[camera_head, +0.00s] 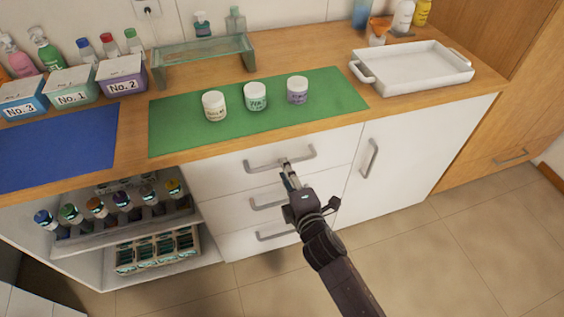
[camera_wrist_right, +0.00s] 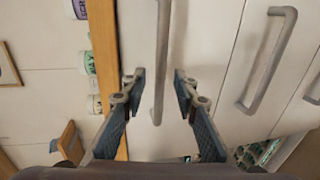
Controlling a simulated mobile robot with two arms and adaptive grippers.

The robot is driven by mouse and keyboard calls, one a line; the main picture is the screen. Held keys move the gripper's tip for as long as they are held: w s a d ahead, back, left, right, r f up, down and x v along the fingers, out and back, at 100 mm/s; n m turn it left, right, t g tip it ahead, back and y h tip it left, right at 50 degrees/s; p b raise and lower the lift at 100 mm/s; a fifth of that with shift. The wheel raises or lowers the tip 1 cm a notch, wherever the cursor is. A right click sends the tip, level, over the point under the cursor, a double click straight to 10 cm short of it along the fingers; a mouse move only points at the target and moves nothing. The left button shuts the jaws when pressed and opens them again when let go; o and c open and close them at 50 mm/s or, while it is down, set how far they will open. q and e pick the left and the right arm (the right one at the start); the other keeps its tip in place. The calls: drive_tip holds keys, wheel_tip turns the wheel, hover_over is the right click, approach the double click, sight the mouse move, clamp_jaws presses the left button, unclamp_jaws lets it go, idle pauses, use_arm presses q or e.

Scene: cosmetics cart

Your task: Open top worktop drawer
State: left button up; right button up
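The top drawer (camera_head: 232,172) is a white front under the worktop, and it looks closed. Its grey bar handle (camera_head: 262,165) runs across the front. My right gripper (camera_head: 287,172) reaches up to this handle from the front, with its fingertips at the bar. In the right wrist view, the two fingers of my right gripper (camera_wrist_right: 159,84) are apart, with the handle bar (camera_wrist_right: 162,50) lying between them. I see no clear contact with the bar. My left gripper is not in view.
Two more drawers with handles lie below. A cabinet door (camera_head: 400,160) is at right. On the worktop are a green mat (camera_head: 180,125) with three jars, a blue mat (camera_head: 60,145) and a white tray (camera_head: 415,70). Open shelves with bottles are at left. The floor in front is clear.

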drive_tip(key=shift+x, duration=1.9)
drive_tip(key=shift+c, duration=0.3)
clamp_jaws()
